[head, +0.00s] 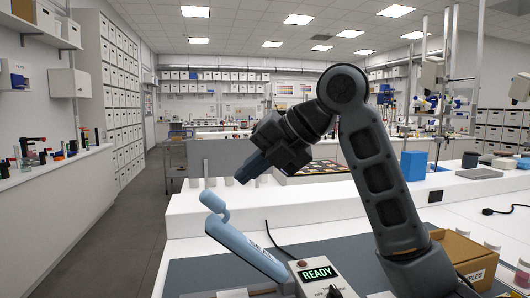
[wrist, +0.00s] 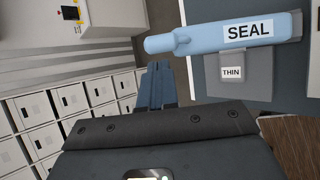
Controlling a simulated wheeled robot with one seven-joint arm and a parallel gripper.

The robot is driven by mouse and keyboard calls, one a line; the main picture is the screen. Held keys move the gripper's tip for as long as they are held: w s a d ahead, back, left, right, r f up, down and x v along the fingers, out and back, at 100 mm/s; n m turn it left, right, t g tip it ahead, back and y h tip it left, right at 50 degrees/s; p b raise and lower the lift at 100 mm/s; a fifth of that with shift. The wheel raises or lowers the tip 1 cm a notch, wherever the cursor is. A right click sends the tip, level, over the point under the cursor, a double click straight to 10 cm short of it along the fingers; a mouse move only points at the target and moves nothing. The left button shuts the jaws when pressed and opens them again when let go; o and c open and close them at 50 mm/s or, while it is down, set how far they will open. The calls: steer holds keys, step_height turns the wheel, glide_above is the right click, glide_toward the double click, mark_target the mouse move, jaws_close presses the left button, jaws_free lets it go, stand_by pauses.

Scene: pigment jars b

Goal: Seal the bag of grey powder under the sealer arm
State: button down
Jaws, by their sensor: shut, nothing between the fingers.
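The pale blue sealer arm (head: 243,243) is raised at a slant in the head view, its free end up at the left. In the wrist view the sealer arm (wrist: 205,38) bears a SEAL label. A flat grey piece marked THIN (wrist: 231,88), seemingly the bag of grey powder, lies partly hidden below the sealer arm. My gripper (head: 241,179) is shut and empty, above and slightly right of the arm's free end, apart from it. Its blue fingers (wrist: 157,78) also show in the wrist view, beside the sealer arm's rounded end.
The sealer's control box (head: 320,276) shows READY on a green display. A cardboard box marked SAMPLES (head: 463,255) stands to its right. A blue block (head: 413,165) stands on the white bench behind. The space around my gripper looks clear.

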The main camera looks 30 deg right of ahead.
mark_target(216, 197)
steer(key=p+x, duration=0.1)
steer(key=x, duration=0.5)
steer(key=shift+w+a+f, duration=0.1)
steer(key=shift+w, duration=0.05)
